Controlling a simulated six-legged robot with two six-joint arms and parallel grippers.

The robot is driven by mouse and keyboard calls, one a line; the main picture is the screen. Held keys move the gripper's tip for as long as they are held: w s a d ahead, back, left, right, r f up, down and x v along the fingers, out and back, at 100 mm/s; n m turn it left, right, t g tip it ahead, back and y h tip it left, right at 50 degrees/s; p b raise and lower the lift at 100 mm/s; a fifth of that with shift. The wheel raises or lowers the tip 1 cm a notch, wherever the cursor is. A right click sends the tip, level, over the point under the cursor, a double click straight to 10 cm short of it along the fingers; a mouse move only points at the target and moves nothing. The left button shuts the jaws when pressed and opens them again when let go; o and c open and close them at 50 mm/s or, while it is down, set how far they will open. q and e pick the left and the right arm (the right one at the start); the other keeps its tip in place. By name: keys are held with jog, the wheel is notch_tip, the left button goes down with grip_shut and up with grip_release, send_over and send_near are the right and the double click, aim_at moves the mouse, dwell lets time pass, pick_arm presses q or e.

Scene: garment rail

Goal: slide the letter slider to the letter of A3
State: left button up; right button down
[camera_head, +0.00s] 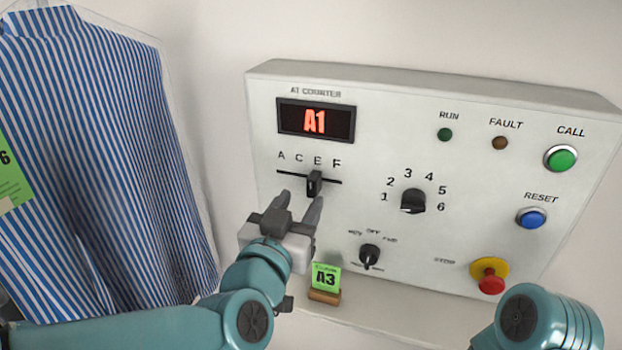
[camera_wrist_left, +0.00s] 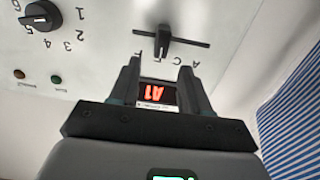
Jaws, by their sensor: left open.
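The letter slider (camera_head: 315,183) is a dark knob on a short slot under the letters A, C, E, F. It stands closest to E in the head view; it also shows in the wrist view (camera_wrist_left: 162,40), upside down. The red display (camera_head: 315,121) reads A1. A green card (camera_head: 326,278) reading A3 stands in a small holder below the panel. My left gripper (camera_head: 301,198) is open and empty, just below the slider, its fingers pointing up at the panel. In the wrist view the slider lies beyond the gap between the fingertips (camera_wrist_left: 160,68). My right gripper is out of view.
The white panel (camera_head: 400,130) also carries a number knob (camera_head: 413,200), a mode switch (camera_head: 369,256), a green button (camera_head: 560,158), a blue button (camera_head: 531,217) and a red stop button (camera_head: 490,280). A striped shirt (camera_head: 100,150) hangs at left.

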aim_at(308, 184)
pick_arm(q)
jog(key=p+x, duration=0.1)
jog(key=x, duration=0.5)
jog(key=shift+w+d, duration=0.1)
jog(key=shift+w, duration=0.45)
jog(key=shift+s, duration=0.1)
jog(key=shift+c, duration=0.6)
grip_shut()
jog(key=shift+a+f, duration=0.1)
jog(key=shift+a, duration=0.15)
jog(key=a+b, duration=0.1)
jog(key=a, duration=0.1)
jog(key=w+a+b, duration=0.1)
jog(key=a+b, duration=0.1)
jog(key=w+a+b, duration=0.1)
jog(key=a, duration=0.1)
jog(key=shift+w+a+f+b, duration=0.1)
jog(key=shift+a+b, duration=0.05)
jog(key=shift+b, duration=0.2)
jog(key=shift+w+a, duration=0.1)
jog(key=shift+a, duration=0.1)
jog(key=shift+d+r, duration=0.2)
jog(key=shift+r, duration=0.05)
jog(key=shift+a, duration=0.15)
